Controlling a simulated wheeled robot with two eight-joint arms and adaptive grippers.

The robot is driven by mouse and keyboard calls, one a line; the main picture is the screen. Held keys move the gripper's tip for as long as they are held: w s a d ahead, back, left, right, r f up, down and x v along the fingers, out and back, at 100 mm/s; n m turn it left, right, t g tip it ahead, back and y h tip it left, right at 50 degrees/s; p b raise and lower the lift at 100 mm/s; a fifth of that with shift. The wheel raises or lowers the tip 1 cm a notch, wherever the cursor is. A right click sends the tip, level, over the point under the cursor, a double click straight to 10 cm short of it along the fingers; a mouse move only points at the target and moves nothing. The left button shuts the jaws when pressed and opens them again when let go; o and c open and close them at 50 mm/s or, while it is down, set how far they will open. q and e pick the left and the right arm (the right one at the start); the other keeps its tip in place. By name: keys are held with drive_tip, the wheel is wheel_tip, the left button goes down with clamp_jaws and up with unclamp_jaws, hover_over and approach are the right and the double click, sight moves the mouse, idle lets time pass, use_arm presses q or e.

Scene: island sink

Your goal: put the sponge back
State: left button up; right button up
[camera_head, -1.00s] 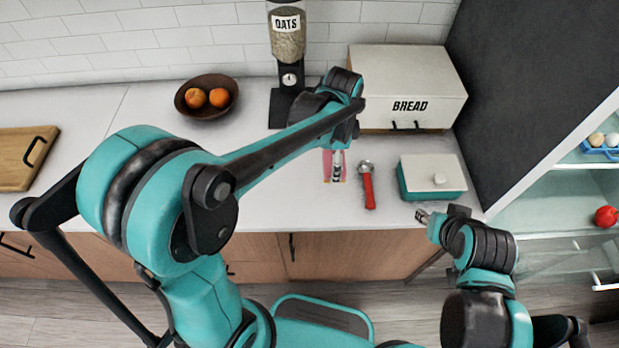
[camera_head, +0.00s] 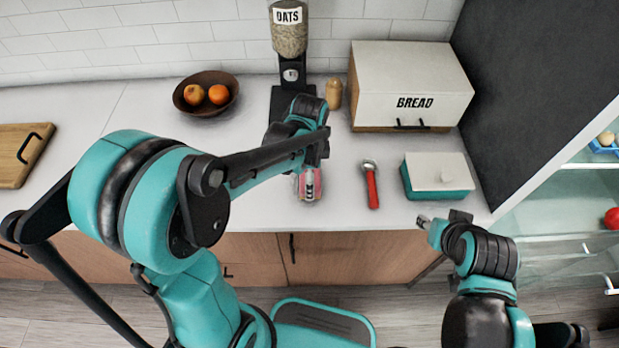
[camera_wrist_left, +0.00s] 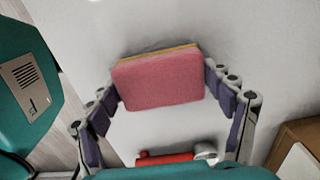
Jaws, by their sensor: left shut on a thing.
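The sponge (camera_wrist_left: 158,82) is a pink block with a yellow layer along its far edge in the left wrist view. It sits between the two fingers of my left gripper (camera_wrist_left: 163,86), which is shut on it. In the head view a strip of the pink sponge (camera_head: 300,188) shows around my left gripper (camera_head: 310,186), above the white counter (camera_head: 250,210); its height over the surface is hard to tell. My right gripper (camera_head: 425,221) is near the counter's front edge, left-below the teal box; its finger opening is too small to tell.
A red-handled tool (camera_head: 372,188) lies right of the sponge. A teal box with a white lid (camera_head: 437,175) and a bread box (camera_head: 411,85) stand further right. An oats dispenser (camera_head: 289,40), a bottle (camera_head: 334,93) and a fruit bowl (camera_head: 207,109) are behind.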

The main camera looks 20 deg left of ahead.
use_arm(q)
drive_tip(key=shift+f, duration=0.15)
drive_tip(key=o, duration=1.2)
drive_tip(key=shift+r, duration=0.45)
wheel_tip(320, 180, up, 11)
drive_tip(key=p, duration=0.4)
drive_tip(key=s+a+n+t, duration=0.1)
drive_tip(key=s+n+t, duration=0.1)
drive_tip(key=n, duration=0.3)
drive_tip(key=s+a+r+n+t, duration=0.1)
drive_tip(key=s+a+n+t, duration=0.1)
drive_tip(key=s+n, duration=0.2)
drive_tip(key=s+a+r+n+t, duration=0.1)
drive_tip(key=s+n+t, duration=0.2)
drive_tip(key=s+n, duration=0.1)
drive_tip(key=shift+s+a+n, duration=0.1)
drive_tip(key=shift+a+n, duration=0.2)
drive_tip(key=shift+n, duration=0.6)
